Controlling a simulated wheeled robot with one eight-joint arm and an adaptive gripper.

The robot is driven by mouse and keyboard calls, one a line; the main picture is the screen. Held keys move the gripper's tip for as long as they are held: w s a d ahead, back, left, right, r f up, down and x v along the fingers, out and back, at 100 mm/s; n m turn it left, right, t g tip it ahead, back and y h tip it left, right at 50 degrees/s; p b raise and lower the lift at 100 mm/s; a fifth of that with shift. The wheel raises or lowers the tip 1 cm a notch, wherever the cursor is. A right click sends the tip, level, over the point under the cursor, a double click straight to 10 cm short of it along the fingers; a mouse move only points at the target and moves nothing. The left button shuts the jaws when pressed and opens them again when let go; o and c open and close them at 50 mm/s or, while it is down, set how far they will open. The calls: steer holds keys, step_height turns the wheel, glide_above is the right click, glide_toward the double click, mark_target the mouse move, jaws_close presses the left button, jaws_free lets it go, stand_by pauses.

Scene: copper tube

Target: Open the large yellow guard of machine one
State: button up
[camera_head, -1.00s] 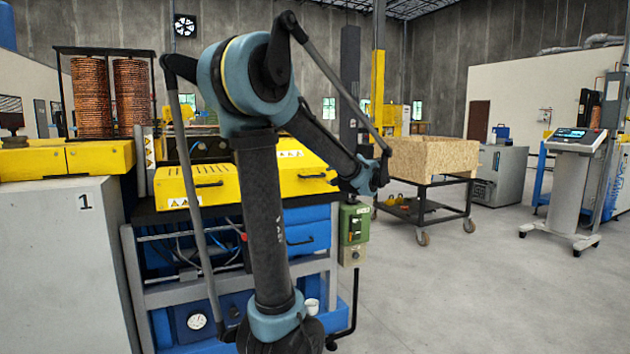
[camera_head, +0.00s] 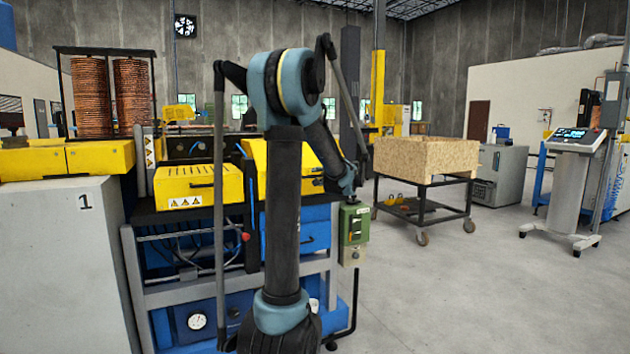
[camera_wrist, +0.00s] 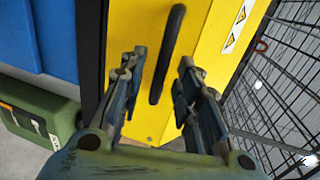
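The machine bears two yellow guards side by side. The left guard (camera_head: 198,187) is flat, with a dark handle and warning labels. The right guard (camera_head: 254,160) is partly hidden by my arm; I cannot tell whether it is lifted. In the wrist view a yellow guard panel (camera_wrist: 212,40) with a black bar handle (camera_wrist: 166,55) fills the middle. My gripper (camera_wrist: 160,64) is open, one finger on each side of the handle's line, and is not visibly closed on it. The head view does not show the fingers.
A grey cabinet marked 1 (camera_head: 60,260) stands at left. A green control box (camera_head: 354,224) hangs at the machine's right corner and also shows in the wrist view (camera_wrist: 35,115). A wooden crate on a cart (camera_head: 425,158) stands right.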

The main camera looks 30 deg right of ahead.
steer(key=shift+x, duration=1.45)
jaws_close()
steer(key=shift+a, duration=0.1)
